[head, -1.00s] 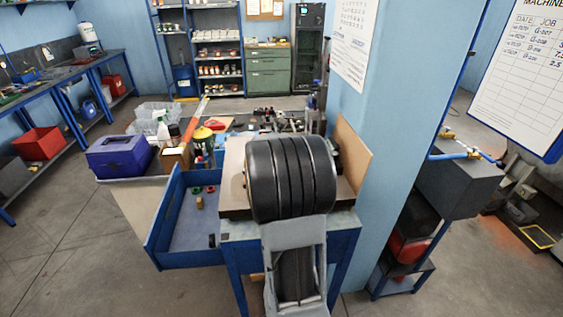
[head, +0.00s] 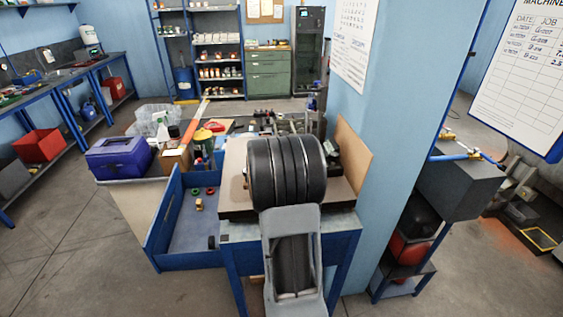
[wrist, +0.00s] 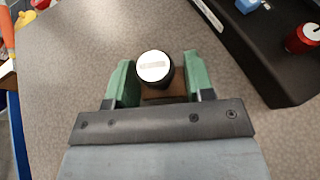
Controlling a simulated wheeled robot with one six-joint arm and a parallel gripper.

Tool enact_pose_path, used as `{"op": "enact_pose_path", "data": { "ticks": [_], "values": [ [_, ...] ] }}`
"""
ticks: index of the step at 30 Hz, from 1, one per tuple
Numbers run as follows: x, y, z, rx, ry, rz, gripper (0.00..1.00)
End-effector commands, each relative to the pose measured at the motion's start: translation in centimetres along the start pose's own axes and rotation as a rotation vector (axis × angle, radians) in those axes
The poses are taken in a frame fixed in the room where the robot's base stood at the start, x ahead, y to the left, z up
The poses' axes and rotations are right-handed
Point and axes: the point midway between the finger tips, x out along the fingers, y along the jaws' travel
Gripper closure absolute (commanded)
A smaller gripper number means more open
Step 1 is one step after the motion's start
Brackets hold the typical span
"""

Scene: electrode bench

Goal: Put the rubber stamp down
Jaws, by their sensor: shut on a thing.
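The rubber stamp (wrist: 154,68) is in the wrist view, with a round black handle, a pale label on top and a brown block below. My gripper (wrist: 158,84) has green fingers on either side of the stamp and is shut on its brown block. The speckled grey-brown worktop (wrist: 85,45) lies below. I cannot tell whether the stamp touches it. In the head view my own arm hides the gripper and the stamp.
In the wrist view a black case (wrist: 262,60) with blue and red parts is at upper right. Bare worktop lies left of the gripper. In the head view a purple-blue toolbox (head: 118,157) and a blue open drawer (head: 185,235) are at left.

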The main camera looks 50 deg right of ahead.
Motion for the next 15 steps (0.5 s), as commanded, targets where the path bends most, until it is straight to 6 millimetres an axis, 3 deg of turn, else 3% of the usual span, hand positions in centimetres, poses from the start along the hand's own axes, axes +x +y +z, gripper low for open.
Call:
{"op": "enact_pose_path", "data": {
  "ticks": [2, 3, 10, 15],
  "values": [
    [0.14, 0.01, -0.31, 0.000, -0.001, 0.000, 0.76],
    [0.07, 0.01, -0.15, 0.000, -0.001, 0.000, 0.48],
    [0.06, 0.01, -0.15, 0.000, 0.000, 0.000, 0.26],
    [0.06, 0.01, -0.15, 0.000, 0.000, 0.000, 0.26]
  ]
}}
